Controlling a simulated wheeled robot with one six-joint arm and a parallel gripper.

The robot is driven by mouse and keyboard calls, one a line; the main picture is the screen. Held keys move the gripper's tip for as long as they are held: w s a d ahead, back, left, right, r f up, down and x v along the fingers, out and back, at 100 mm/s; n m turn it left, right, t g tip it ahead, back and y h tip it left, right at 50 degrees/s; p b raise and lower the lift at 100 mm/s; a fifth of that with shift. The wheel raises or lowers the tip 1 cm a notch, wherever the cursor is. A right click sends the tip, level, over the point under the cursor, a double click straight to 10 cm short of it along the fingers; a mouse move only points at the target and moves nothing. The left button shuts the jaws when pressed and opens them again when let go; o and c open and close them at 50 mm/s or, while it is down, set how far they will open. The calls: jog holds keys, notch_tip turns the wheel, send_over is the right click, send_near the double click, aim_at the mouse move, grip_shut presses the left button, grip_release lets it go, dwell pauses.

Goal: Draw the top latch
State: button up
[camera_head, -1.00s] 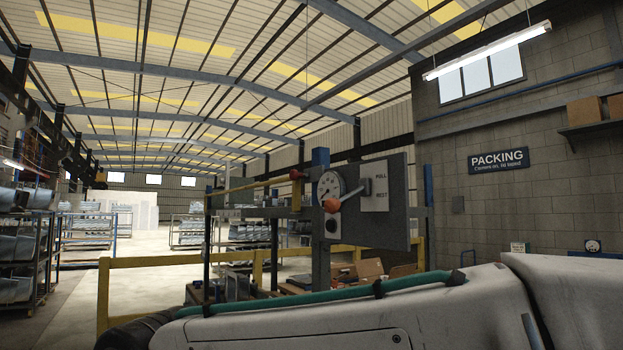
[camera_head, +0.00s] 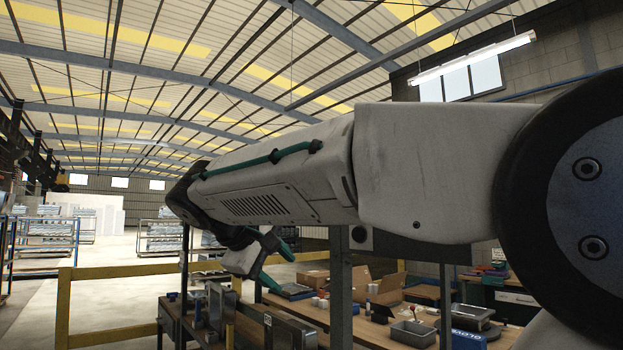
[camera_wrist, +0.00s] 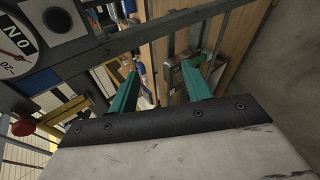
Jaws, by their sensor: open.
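I cannot pick out the top latch for sure in either view now. My arm covers most of the dark control panel in the head view; a lower part with a round black button (camera_head: 359,235) shows below the arm. In the wrist view the panel's round gauge (camera_wrist: 15,47) and button (camera_wrist: 58,20) are at the upper left, with a red knob (camera_wrist: 23,128) below them. My gripper (camera_wrist: 160,72) has its two teal fingers apart, with nothing between them, to the right of the panel. The gripper (camera_head: 280,270) also shows below the arm in the head view, over the benches.
A yellow rail (camera_head: 110,270) crosses the front left. A grey post (camera_head: 341,290) stands under the panel. Racks with grey parts stand farther back on open floor.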

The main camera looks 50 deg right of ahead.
jog(key=w+d+r+m+g+h, duration=0.1)
jog(key=w+d+r+h, duration=0.15)
jog(key=r, duration=0.45)
jog(key=w+d+r+m+g+h, duration=0.1)
jog(key=w+d+r+g+h, duration=0.15)
jog(key=r, duration=0.35)
jog(key=w+d+r+m+g+h, duration=0.1)
jog(key=w+d+r+h, duration=0.15)
jog(key=r, duration=0.45)
jog(key=shift+y, duration=0.25)
jog(key=x, duration=0.8)
jog(key=shift+s, duration=0.4)
